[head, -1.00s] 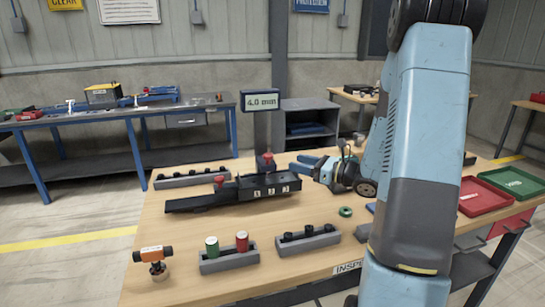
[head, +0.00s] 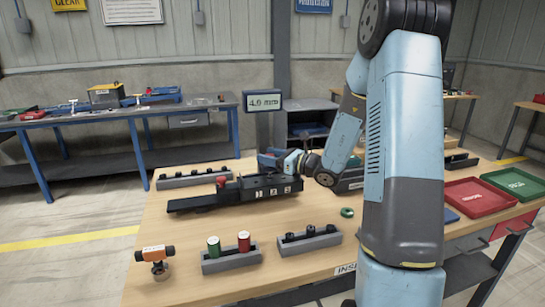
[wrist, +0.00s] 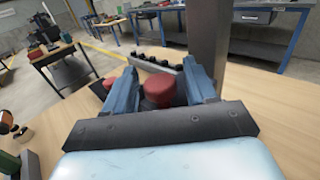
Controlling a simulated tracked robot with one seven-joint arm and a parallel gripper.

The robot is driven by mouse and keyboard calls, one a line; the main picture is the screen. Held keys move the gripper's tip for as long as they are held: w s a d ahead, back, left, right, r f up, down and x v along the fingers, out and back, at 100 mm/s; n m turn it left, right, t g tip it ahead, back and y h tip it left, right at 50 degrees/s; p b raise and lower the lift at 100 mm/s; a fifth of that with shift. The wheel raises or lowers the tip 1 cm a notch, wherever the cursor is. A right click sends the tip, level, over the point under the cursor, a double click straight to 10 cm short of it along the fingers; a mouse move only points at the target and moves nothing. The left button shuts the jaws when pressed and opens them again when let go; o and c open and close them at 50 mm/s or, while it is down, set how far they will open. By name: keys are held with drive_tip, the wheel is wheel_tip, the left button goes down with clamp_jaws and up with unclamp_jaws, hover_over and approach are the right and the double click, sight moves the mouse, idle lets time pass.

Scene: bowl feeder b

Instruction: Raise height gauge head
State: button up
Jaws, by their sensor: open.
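The height gauge stands on the table behind the black numbered fixture (head: 235,196), with a dark column and a display (head: 262,101) that reads about 4.0 mm. In the wrist view a red knob (wrist: 158,92), apparently on the gauge head, sits between my blue fingers, with the grey column (wrist: 208,45) just behind. My gripper (head: 268,160) is open around the knob; it also shows in the wrist view (wrist: 165,80). I cannot tell whether either finger touches it. In the head view my gripper hides the knob and lower column.
A second red knob (head: 221,181) stands on the fixture's left part. Grey racks hold black parts at the back (head: 192,180) and front (head: 308,242). A front rack (head: 231,261) holds green and red cylinders. A red tray (head: 474,198) and green tray (head: 517,183) lie right.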

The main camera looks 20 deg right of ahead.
clamp_jaws()
idle(0.5)
